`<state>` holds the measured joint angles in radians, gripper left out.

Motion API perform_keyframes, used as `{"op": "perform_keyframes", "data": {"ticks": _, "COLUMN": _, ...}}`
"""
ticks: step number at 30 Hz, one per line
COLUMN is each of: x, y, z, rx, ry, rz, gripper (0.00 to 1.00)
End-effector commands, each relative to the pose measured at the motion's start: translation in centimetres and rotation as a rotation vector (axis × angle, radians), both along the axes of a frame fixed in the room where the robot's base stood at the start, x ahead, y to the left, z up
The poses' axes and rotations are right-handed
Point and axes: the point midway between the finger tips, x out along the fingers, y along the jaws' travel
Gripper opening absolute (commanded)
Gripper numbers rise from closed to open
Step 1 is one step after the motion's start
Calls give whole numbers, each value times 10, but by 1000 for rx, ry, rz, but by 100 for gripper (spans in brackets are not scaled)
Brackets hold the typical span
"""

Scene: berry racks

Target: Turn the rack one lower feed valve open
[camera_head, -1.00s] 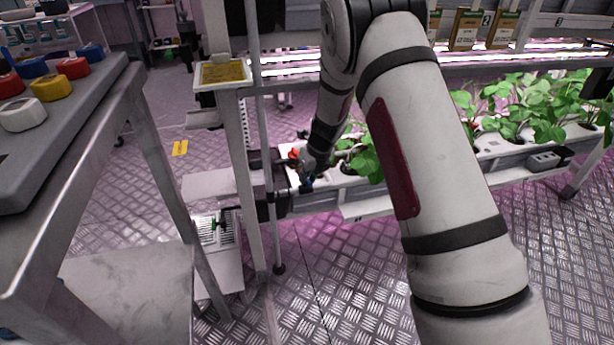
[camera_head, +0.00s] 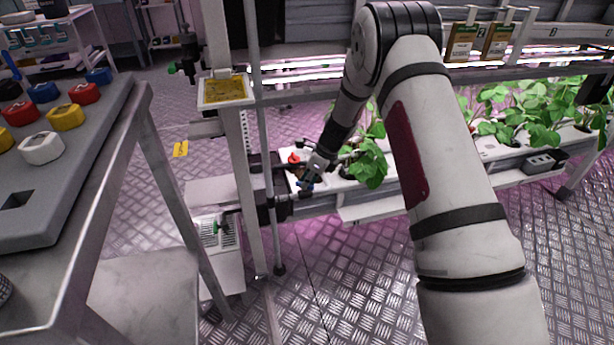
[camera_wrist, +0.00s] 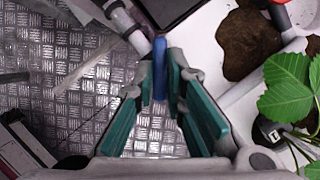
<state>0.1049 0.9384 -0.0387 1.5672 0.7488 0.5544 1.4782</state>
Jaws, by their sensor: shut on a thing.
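The lower feed valve's blue handle (camera_wrist: 158,69) stands between the teal-padded fingers of my gripper (camera_wrist: 160,85) in the wrist view. My gripper is shut on it near the fingertips. A pale pipe (camera_wrist: 125,20) runs in beside the handle, and the valve body is mostly hidden. In the head view the blue handle (camera_head: 305,186) shows small under my gripper (camera_head: 306,180), at the left end of the rack's white plant channel. I cannot tell how far the handle is turned.
A red handle (camera_head: 293,158) sits close above and left of my gripper. Leafy plants (camera_head: 368,163) stand just right of it. A metal rack post (camera_head: 240,185) and a table with coloured knobs (camera_head: 65,215) stand left. Metal floor (camera_head: 350,285) is clear in front.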

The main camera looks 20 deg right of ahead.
Motion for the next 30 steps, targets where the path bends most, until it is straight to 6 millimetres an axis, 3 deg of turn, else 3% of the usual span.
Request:
{"op": "perform_keyframes", "data": {"ticks": 15, "x": 4, "y": -2, "z": 0, "rx": -1, "ry": 1, "rz": 459, "gripper": 0}}
{"op": "perform_keyframes", "data": {"ticks": 30, "x": 6, "y": -2, "z": -1, "rx": 1, "ry": 1, "rz": 664, "gripper": 0}}
